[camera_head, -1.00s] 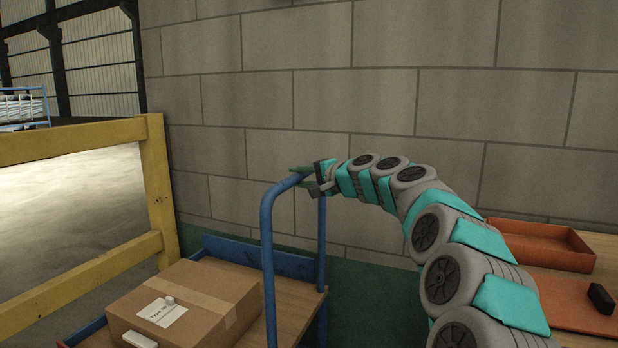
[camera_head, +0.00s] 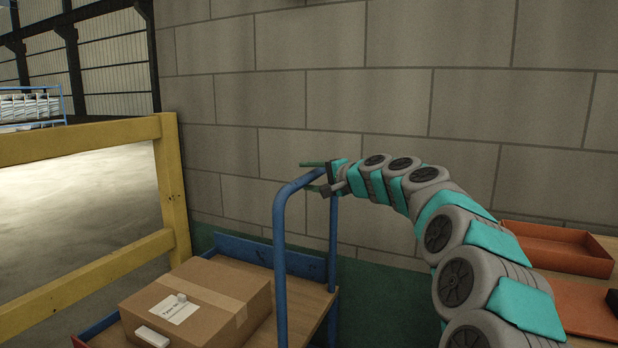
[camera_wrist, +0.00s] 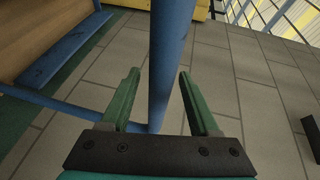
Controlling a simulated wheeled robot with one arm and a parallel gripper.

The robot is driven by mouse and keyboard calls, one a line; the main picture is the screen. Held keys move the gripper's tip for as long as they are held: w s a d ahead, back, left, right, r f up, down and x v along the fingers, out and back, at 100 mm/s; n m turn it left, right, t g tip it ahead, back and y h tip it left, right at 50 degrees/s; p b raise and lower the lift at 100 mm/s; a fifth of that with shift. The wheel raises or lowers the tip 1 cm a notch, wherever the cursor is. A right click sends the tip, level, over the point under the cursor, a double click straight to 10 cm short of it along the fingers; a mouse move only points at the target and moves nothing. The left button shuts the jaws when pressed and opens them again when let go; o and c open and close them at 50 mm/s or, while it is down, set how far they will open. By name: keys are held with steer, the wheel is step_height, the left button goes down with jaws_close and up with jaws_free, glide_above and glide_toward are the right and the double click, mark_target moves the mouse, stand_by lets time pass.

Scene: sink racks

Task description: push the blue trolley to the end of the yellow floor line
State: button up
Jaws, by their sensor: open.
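The blue trolley (camera_head: 281,262) stands in front of the block wall, with a tall blue tube handle and a wooden deck. A cardboard box (camera_head: 236,282) with a white label sits on its deck. My gripper (camera_head: 311,176) is at the top of the handle, with its green fingers apart. In the wrist view the blue handle tube (camera_wrist: 168,60) passes between the two open fingers (camera_wrist: 158,100), with a gap visible on each side. The yellow floor line cannot be made out in the head view.
A yellow barrier (camera_head: 80,139) stands left of the trolley. The grey block wall (camera_head: 400,90) runs behind it. An orange tray (camera_head: 556,250) rests on a wooden surface at the right.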

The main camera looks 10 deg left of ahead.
steer(key=shift+b+v, duration=0.55)
steer(key=shift+v, duration=3.3)
steer(key=shift+a, duration=0.1)
